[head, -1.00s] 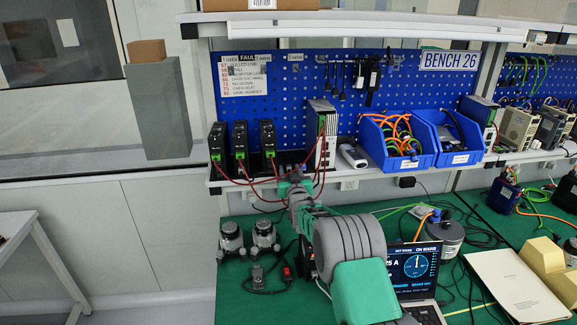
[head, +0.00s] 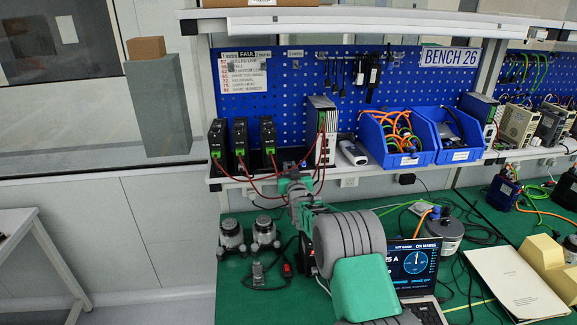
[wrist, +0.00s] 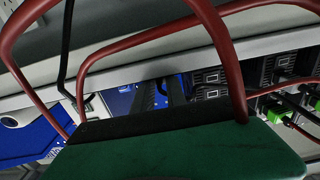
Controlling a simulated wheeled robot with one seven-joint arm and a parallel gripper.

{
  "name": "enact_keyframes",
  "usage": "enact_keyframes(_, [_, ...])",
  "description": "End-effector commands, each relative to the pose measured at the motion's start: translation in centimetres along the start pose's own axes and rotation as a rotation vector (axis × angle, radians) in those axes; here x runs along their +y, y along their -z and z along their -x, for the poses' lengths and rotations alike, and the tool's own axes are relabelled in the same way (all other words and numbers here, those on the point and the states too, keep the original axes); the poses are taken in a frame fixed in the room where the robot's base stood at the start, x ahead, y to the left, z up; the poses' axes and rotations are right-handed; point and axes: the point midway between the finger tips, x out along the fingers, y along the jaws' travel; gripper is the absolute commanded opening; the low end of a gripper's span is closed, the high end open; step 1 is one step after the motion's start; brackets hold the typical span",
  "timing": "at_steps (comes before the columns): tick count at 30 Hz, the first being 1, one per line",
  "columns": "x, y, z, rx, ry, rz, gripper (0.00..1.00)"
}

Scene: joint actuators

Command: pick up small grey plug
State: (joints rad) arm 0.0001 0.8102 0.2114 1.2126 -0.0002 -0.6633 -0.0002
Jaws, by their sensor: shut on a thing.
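My gripper (head: 291,176) is at the front edge of the shelf, close to the red cables (head: 262,186) hanging from the drives. Its green and black body fills the lower part of the wrist view (wrist: 190,150). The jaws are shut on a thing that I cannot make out. Red cables loop around and behind the gripper in the wrist view (wrist: 228,60). A small grey plug-like piece (head: 258,273) lies on the green bench, left of a small red connector (head: 287,270). I cannot tell whether it is the task's plug.
Several black drives (head: 240,140) and a taller grey unit (head: 322,125) stand on the shelf (head: 345,171). Blue bins (head: 405,160) hold cables. Below are two grey round devices (head: 232,238), a laptop (head: 415,268) and a folder (head: 515,285). Loose cables cross the bench.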

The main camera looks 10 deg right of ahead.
Motion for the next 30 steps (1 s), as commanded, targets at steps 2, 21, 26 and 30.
enact_keyframes(2, [0.0,0.0,0.0,0.0,0.0,0.0,0.0])
enact_keyframes(21, [-2.0,5.7,1.4,0.005,0.003,0.001,0.0])
enact_keyframes(26, [-4.0,8.7,2.9,0.005,0.003,-0.001,0.0])
enact_keyframes(30, [-6.3,10.0,4.6,0.003,0.004,-0.001,0.0])
